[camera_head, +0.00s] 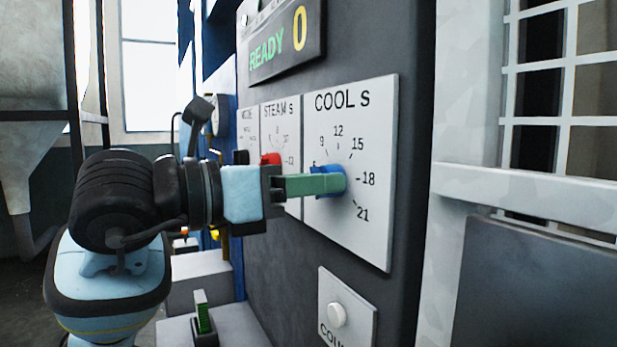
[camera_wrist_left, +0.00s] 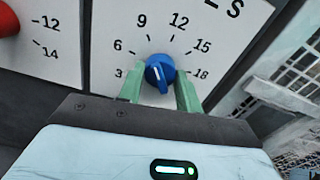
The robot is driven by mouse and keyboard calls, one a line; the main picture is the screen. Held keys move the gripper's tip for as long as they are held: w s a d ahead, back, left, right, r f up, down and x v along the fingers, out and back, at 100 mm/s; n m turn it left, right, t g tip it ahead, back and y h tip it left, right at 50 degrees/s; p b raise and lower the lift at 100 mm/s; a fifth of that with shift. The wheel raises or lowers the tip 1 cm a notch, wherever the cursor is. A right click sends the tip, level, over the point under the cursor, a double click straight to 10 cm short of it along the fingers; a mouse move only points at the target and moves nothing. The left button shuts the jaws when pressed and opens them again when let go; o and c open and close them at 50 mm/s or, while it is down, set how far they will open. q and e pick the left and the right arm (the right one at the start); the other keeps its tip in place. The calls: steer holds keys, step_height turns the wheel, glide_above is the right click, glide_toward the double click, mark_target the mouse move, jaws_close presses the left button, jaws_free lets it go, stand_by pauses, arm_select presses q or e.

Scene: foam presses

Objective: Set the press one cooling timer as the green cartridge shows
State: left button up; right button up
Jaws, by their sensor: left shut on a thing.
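The blue COOL s knob (camera_head: 327,181) sits on a white dial plate (camera_head: 376,105) on the dark press front. My left gripper (camera_head: 338,183) has its green fingers closed on this knob. In the left wrist view the fingers (camera_wrist_left: 160,88) flank the blue knob (camera_wrist_left: 158,68), which has a white line on its face. The line runs up and down in that view; I cannot tell which number it marks. A small green piece (camera_head: 203,318) stands in a dark holder at the lower left; it may be the green cartridge, and its marks are too small to read. My right gripper is not in view.
A display (camera_head: 285,45) above reads READY 0. The red STEAM s knob (camera_head: 270,159) is close beside my left gripper. A white round button (camera_head: 337,315) sits on a plate below the dial. A white mesh guard (camera_head: 560,120) stands at the right.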

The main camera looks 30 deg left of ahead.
arm_select(q)
steer(key=shift+n, duration=0.3)
steer(key=o, duration=1)
steer(key=shift+b+v, duration=0.5)
steer(key=shift+v, duration=3.45)
